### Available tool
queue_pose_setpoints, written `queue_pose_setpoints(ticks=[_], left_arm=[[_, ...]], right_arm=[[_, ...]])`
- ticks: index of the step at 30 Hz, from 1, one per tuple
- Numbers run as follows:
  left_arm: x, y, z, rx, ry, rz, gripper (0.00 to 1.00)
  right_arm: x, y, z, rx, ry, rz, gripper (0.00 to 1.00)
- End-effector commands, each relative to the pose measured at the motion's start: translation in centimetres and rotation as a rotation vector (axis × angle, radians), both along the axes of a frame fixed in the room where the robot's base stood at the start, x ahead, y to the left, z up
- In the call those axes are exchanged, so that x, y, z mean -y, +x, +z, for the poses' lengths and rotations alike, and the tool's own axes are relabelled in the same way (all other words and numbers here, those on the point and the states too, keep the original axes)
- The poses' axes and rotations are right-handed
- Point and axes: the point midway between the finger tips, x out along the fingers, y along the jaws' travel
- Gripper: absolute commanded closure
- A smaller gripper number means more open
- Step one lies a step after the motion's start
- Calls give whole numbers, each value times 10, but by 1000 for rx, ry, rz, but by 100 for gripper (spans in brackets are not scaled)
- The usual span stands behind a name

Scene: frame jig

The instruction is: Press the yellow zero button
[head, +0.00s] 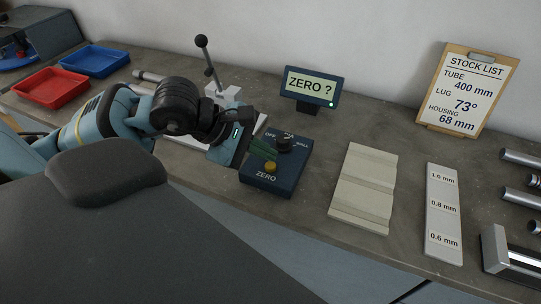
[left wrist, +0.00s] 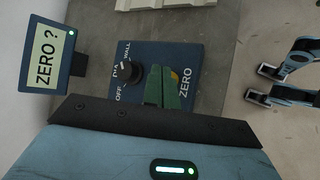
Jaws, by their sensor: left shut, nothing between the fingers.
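The yellow zero button (head: 270,167) is on the sloped face of a dark blue control box (head: 286,185), above the word ZERO. My left gripper (head: 264,151) has green fingers, shut and empty, over the box just behind the button in the head view. In the left wrist view the fingers (left wrist: 162,86) cover most of the button, and only a sliver of yellow (left wrist: 174,76) shows. I cannot tell whether the fingertips touch it. A display (head: 311,87) reads "ZERO ?".
A black knob (head: 284,143) marked OFF and WALL sits on the box beside my fingers. A lever stand (head: 207,60) is behind my left arm. A pale grooved block (head: 364,187) and a thickness strip (head: 443,212) lie to the right. Red (head: 50,89) and blue (head: 95,60) trays are left.

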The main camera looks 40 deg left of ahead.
Motion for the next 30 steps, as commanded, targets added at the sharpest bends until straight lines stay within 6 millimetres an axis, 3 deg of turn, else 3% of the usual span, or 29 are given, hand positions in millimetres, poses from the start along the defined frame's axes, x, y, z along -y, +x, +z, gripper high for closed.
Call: queue_pose_setpoints(ticks=[13, 30], left_arm=[[0, 0, 0, 0, 0, 0, 100], [0, 0, 0, 0, 0, 0, 100]], right_arm=[[0, -5, -1, -10, 0, 0, 64], [0, 3, 2, 8, 1, -1, 64]])
